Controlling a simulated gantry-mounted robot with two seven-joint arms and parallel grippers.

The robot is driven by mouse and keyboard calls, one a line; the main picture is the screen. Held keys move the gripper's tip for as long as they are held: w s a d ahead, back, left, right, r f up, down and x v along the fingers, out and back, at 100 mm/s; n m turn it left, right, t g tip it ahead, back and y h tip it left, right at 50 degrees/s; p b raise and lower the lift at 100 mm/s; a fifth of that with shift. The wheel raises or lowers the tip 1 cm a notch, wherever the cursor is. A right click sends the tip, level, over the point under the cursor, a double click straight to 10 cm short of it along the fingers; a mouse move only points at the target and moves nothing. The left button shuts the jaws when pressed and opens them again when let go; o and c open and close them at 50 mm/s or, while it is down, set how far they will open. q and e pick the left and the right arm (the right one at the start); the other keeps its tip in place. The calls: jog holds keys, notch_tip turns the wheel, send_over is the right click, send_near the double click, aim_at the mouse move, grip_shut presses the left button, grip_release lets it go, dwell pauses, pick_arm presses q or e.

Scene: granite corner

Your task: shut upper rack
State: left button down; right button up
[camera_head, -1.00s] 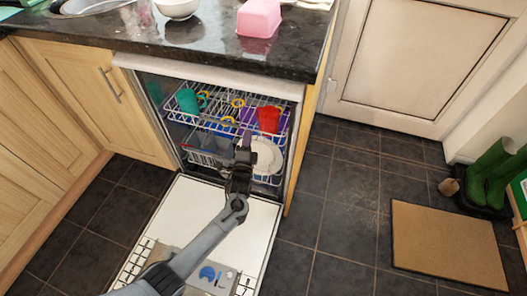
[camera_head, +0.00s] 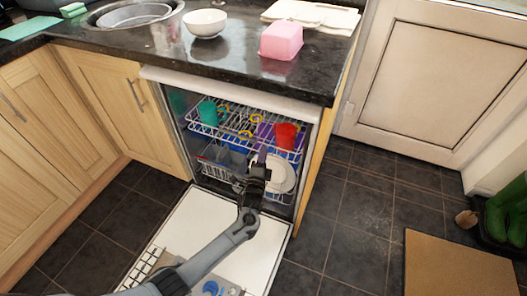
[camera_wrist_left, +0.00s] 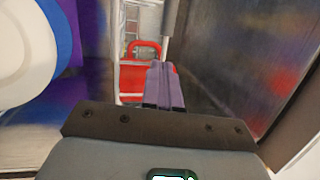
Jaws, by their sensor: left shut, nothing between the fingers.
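The dishwasher's upper rack (camera_head: 212,132) is a white wire rack in the open dishwasher. It holds a teal cup (camera_head: 208,113), a red cup (camera_head: 285,135) and yellow-rimmed pieces. How far it stands out is hard to judge. My left gripper (camera_head: 262,156) is in front of the dishwasher opening, at about the height of the upper rack's lower front. Its fingers (camera_wrist_left: 164,86) are shut and empty in the left wrist view, with a red item (camera_wrist_left: 140,76) beyond them. Contact with the rack cannot be told. My right gripper is out of view.
The lowered dishwasher door (camera_head: 205,225) lies under my left arm. A white plate (camera_head: 281,174) stands in the lower rack, close to the gripper; a white plate (camera_wrist_left: 30,50) also shows at left in the wrist view. The granite counter (camera_head: 228,53) overhangs the opening.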

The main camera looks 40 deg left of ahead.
pick_arm(q)
jog(key=s+d+f+g+p, duration=0.1)
jog(key=s+d+f+p, duration=0.15)
jog(key=s, duration=0.65)
jog(key=s+d+f+p, duration=0.2)
jog(key=s+f+p, duration=0.15)
jog(key=s, duration=0.55)
jog(key=s+d+r+n+g+h+p, duration=0.25)
jog(key=s+r+n+g, duration=0.2)
jog(key=s, duration=0.25)
jog(key=s+d+r+n+g+h+p, duration=0.1)
jog(key=s+d+r+n+g+h, duration=0.25)
jog(key=s+r+g, duration=0.35)
jog(key=s+d+r+n+g+h+p, duration=0.2)
jog(key=s+d+r+n+g, duration=0.15)
jog(key=s, duration=0.45)
notch_tip(320, 180, up, 38)
jog(key=t+p, duration=0.1)
jog(key=p, duration=3.6)
jog(key=shift+d+p, duration=0.15)
jog(key=shift+p, duration=0.25)
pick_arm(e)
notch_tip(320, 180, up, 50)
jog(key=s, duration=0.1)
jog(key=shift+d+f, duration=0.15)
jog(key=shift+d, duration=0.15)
